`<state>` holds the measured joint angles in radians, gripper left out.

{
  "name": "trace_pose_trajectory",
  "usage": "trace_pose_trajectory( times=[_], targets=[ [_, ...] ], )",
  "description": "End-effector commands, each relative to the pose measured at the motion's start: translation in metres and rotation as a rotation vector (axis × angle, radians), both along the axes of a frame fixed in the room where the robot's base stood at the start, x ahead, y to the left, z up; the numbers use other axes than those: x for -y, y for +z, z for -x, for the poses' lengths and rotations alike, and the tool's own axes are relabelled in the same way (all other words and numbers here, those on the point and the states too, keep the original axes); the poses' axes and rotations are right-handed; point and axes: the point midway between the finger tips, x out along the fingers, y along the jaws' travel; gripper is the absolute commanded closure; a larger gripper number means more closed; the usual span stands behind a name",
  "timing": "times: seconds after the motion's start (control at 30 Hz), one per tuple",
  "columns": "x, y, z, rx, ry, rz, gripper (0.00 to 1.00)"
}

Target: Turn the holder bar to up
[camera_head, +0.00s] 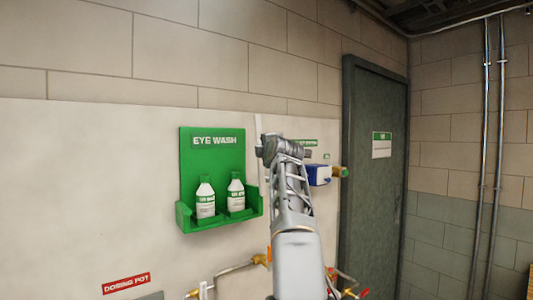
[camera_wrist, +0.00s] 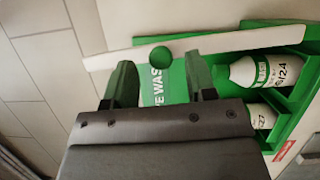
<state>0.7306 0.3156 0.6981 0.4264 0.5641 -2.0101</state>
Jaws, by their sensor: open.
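The green eye wash station (camera_head: 212,150) is on the wall, left of my gripper in the head view. A white bar (camera_head: 258,126), which looks like the holder bar, stands nearly upright at its right side; its lower part is hidden behind my arm. In the wrist view the white bar (camera_wrist: 240,42) crosses the picture just beyond my fingertips, with a green ball knob (camera_wrist: 161,57) on it. My gripper (camera_wrist: 159,72) is open, its fingers either side of the knob in that view. I cannot tell whether they touch the bar. In the head view my gripper (camera_head: 264,150) hides the knob.
Two white bottles (camera_head: 205,200) (camera_head: 236,194) stand in the station's tray. A blue and white box (camera_head: 318,175) is on the wall right of my arm. Pipes with brass fittings (camera_head: 235,270) run below. A dark green door (camera_head: 372,180) is further right.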

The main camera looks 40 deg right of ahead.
Motion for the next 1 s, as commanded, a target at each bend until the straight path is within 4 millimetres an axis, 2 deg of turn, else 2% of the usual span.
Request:
trace_pose_trajectory(
  times=[0.03,0.3,0.5,0.73,1.0],
  targets=[
    [-0.005,-0.007,0.009,0.002,-0.001,0.002,0.49],
    [-0.033,-0.008,0.059,0.001,-0.002,0.002,0.49],
    [-0.048,-0.007,0.086,0.000,-0.001,0.001,0.49],
    [-0.056,-0.006,0.102,-0.002,-0.001,-0.001,0.49],
    [-0.058,-0.005,0.105,-0.002,0.000,-0.001,0.49]
  ],
)
